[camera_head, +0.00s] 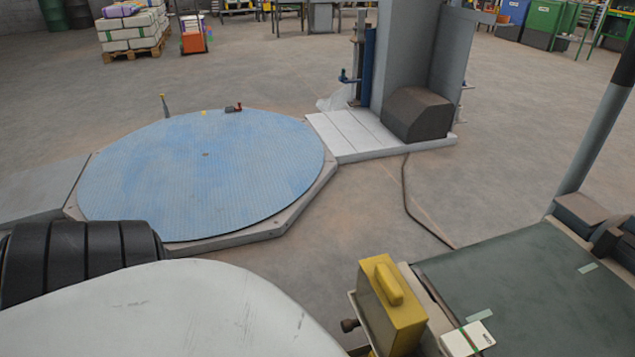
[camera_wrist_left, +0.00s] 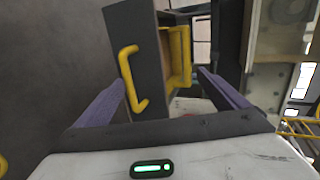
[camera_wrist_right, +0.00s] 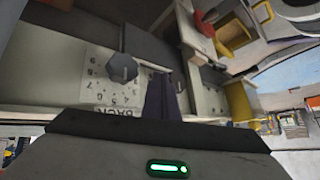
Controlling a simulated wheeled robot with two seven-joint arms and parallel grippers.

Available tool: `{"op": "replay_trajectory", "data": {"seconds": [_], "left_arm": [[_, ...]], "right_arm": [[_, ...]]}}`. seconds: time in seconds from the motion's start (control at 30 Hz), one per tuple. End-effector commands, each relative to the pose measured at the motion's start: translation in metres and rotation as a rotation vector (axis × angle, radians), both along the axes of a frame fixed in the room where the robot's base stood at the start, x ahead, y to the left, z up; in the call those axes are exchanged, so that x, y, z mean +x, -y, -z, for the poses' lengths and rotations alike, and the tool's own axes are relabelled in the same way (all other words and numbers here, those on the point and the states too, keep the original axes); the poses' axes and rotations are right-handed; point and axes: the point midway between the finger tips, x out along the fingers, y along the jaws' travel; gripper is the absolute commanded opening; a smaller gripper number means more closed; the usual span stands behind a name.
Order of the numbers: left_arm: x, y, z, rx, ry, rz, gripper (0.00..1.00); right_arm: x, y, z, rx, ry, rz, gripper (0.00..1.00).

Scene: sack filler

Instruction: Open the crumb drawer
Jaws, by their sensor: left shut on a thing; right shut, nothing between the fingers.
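The crumb drawer (camera_wrist_left: 150,55) shows in the left wrist view as a dark grey front with a yellow bar handle (camera_wrist_left: 130,78). My left gripper (camera_wrist_left: 165,82) has its purple fingers on either side of the drawer and is shut on it. The exact contact is hard to see. A gap with a tan and yellow inside shows beside the front, but I cannot tell how far the drawer is out. My right gripper (camera_wrist_right: 166,95) is shut and empty, close to a pale panel with a numbered dial (camera_wrist_right: 122,66). Neither gripper shows in the head view.
A yellow box (camera_head: 390,305) stands beside a green-topped bench (camera_head: 535,290) at the lower right. A round blue turntable (camera_head: 200,170) lies on the floor, with a grey column (camera_head: 408,55) behind it. Open floor lies between turntable and bench.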

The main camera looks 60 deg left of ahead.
Motion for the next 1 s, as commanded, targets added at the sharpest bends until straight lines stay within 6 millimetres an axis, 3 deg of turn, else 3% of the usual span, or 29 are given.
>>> {"op": "replay_trajectory", "data": {"seconds": [0.07,0.13,0.17,1.0], "left_arm": [[0.003,-0.003,-0.012,-0.006,0.035,-0.001,0.74],[-0.002,-0.003,-0.013,-0.008,0.035,0.000,0.35],[-0.004,-0.003,-0.013,-0.008,0.033,0.001,0.28],[-0.066,-0.014,-0.019,-0.008,0.020,0.005,0.28]], "right_arm": [[0.000,0.000,-0.002,0.000,0.000,0.000,0.00],[0.000,0.000,-0.003,0.000,0.000,0.000,0.00],[0.000,0.000,-0.003,0.000,0.000,0.000,0.00],[0.000,0.000,-0.004,0.000,0.001,-0.001,0.00]]}}
